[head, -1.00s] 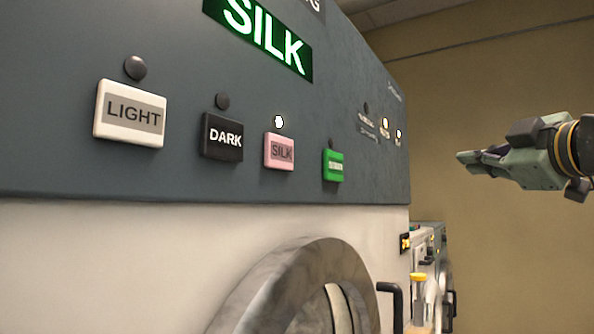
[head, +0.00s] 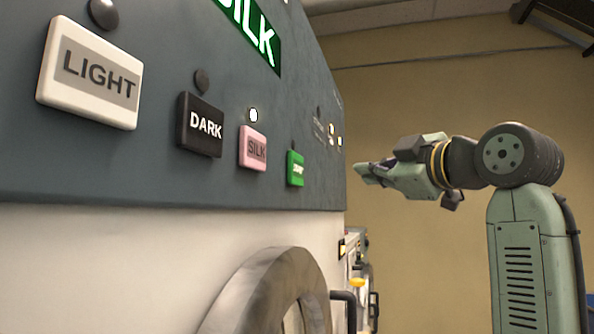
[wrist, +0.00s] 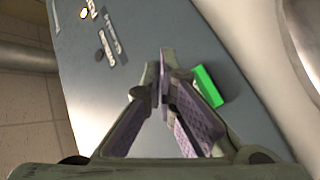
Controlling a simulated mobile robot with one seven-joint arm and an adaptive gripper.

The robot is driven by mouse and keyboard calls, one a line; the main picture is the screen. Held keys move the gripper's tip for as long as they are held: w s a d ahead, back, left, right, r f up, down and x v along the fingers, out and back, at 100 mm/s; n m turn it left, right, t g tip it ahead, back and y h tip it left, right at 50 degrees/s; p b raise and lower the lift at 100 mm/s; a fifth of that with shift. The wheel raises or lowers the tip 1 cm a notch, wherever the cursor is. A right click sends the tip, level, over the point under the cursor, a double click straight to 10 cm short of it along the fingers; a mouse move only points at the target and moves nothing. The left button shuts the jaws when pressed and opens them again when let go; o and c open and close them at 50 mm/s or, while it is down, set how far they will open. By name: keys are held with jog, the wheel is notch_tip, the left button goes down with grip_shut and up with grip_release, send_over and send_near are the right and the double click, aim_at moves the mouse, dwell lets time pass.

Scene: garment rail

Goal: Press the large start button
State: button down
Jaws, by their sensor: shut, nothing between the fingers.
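A grey control panel carries a row of square buttons in the head view: white LIGHT (head: 90,75), black DARK (head: 200,126), pink SILK (head: 253,149) and a green button (head: 295,169) whose label is too small to read. No button in view can be read as START. The green button also shows in the wrist view (wrist: 208,86), just right of my fingertips. My gripper (head: 362,170) is shut and empty, its fingers pointing left toward the panel in the head view. In the wrist view my gripper (wrist: 163,62) has its fingertips together before the panel; whether they touch it is unclear.
A lit green SILK sign (head: 248,30) is above the buttons, and the lamp (head: 253,115) over the SILK button glows. A round metal door (head: 265,290) sits below the panel. Small lights and controls (head: 332,130) are at the panel's far end.

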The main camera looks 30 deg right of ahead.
aim_at(296, 170)
jog(key=w+a+b, duration=0.2)
jog(key=w+a, duration=0.3)
jog(key=w, duration=0.1)
jog(key=shift+w+a, duration=0.35)
jog(key=shift+w+a, duration=0.1)
dwell(1.3)
jog(key=shift+w+a, duration=0.2)
